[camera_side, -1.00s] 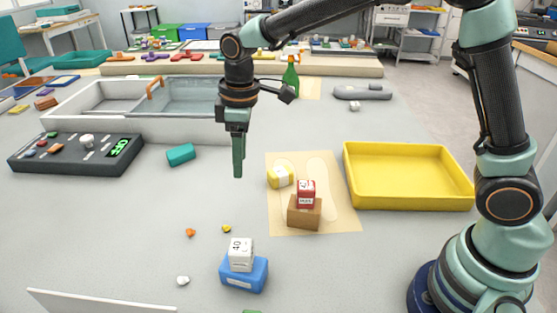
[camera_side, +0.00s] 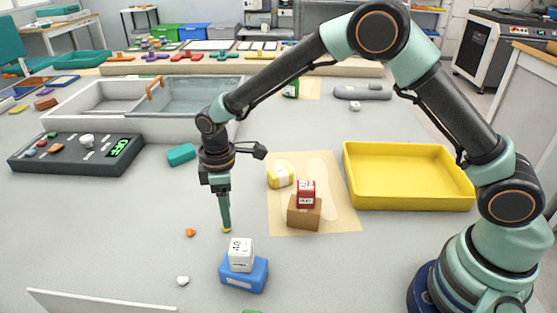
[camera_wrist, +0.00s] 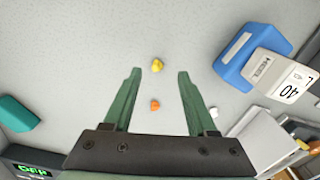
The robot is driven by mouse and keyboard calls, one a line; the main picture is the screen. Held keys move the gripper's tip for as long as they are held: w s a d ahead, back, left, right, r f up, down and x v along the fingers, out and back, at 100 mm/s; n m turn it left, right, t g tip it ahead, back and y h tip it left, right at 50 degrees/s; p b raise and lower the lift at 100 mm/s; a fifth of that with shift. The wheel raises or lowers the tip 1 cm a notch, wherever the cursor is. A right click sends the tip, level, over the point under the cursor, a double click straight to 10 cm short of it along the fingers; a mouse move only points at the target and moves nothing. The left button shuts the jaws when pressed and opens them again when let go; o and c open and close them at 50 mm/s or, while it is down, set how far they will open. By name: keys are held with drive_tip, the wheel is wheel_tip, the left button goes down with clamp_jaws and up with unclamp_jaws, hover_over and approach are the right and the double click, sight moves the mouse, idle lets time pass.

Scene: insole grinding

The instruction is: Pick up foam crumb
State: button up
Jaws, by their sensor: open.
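Small foam crumbs lie on the grey table. The yellow crumb (camera_side: 227,231) is right at my fingertips in the side view, partly hidden by them. In the wrist view the yellow crumb (camera_wrist: 157,64) is between the tips, slightly beyond them. An orange crumb (camera_side: 190,232) lies to the left; in the wrist view the orange crumb (camera_wrist: 155,105) shows between the fingers, farther back. A white crumb (camera_side: 183,281) lies nearer the front and shows outside the right finger (camera_wrist: 213,112). My gripper (camera_wrist: 160,72) is open, empty and pointing down, low over the table (camera_side: 226,227).
A blue block (camera_side: 244,276) with a white "40" cube (camera_side: 240,255) on it stands close to my fingers. A brown block (camera_side: 304,218) bearing a red cube (camera_side: 306,188) is to the right. A yellow tray (camera_side: 408,200) stands farther right. A teal block (camera_side: 181,154) lies behind.

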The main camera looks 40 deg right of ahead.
drive_tip(key=shift+w+f, duration=0.15)
drive_tip(key=shift+f, duration=2.1)
clamp_jaws()
